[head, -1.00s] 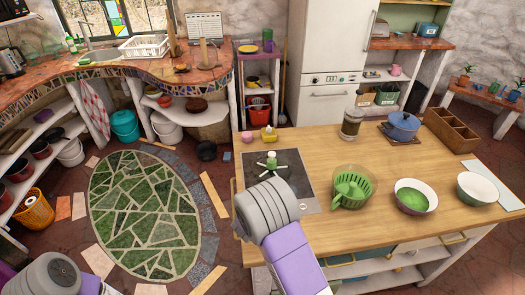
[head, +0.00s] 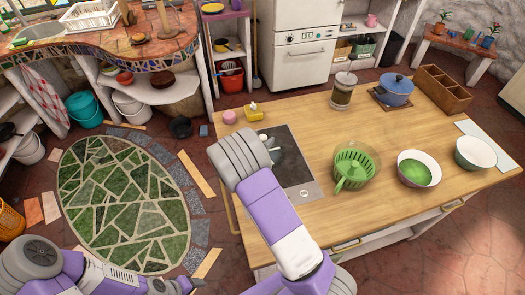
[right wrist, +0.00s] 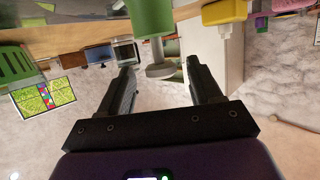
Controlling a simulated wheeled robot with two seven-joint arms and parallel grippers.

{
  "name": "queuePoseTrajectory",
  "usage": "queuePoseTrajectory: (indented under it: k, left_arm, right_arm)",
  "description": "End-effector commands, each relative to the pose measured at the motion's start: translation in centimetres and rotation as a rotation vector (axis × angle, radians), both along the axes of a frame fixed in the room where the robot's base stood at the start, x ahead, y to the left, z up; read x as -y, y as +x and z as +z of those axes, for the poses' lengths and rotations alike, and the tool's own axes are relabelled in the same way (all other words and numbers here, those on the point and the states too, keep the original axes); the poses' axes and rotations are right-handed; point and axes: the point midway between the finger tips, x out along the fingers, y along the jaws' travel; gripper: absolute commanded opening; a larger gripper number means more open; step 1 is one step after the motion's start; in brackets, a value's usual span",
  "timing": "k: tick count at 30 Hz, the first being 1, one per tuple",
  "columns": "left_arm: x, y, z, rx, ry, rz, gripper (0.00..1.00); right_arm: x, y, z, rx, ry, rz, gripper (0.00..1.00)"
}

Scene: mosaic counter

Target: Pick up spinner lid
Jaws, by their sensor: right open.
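A green-knobbed piece with pale arms, which may be the spinner lid, stood on the dark hob; now my right arm hides most of it in the head view, leaving a pale part (head: 263,138). In the right wrist view, a green cylinder with a grey stem and disc (right wrist: 160,71) shows beyond and between my open, empty fingers; I cannot tell whether it is that piece. My right gripper (right wrist: 160,65) is apart from it. The green spinner basket (head: 352,168) stands right of the hob. My left arm is low at the left; its jaws are unclear.
The hob (head: 290,175) is set in the wooden counter (head: 330,215). A yellow block (head: 254,114) and a pink pot (head: 229,117) stand behind it. A green-filled bowl (head: 414,172), white bowl (head: 475,153), blue pot (head: 395,90) and glass press (head: 342,95) stand to the right.

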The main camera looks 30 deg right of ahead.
Motion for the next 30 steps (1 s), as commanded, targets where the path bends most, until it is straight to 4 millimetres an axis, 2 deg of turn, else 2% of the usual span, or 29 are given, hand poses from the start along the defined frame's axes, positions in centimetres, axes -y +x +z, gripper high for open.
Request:
queuePoseTrajectory:
  k: [4, 11, 14, 24, 30]
  left_arm:
    - [0.01, 0.03, -0.15, 0.001, 0.0, 0.0, 0.61]
    - [0.01, 0.03, -0.12, 0.001, 0.0, 0.0, 0.61]
    - [0.01, 0.04, -0.12, 0.001, 0.0, 0.0, 0.61]
    - [0.01, 0.03, -0.12, 0.001, 0.0, 0.0, 0.61]
    - [0.01, 0.03, -0.12, 0.001, 0.0, 0.0, 0.61]
  right_arm:
    - [1.14, 0.73, -0.62, -0.001, 0.001, 0.001, 0.64]
    - [1.26, 0.81, -0.65, -0.001, 0.001, 0.001, 0.64]
    - [1.25, 0.81, -0.65, -0.001, 0.001, 0.001, 0.52]
    - [1.23, 0.81, -0.63, -0.001, 0.001, 0.001, 0.0]
    - [1.24, 0.82, -0.59, 0.0, 0.0, 0.001, 0.0]
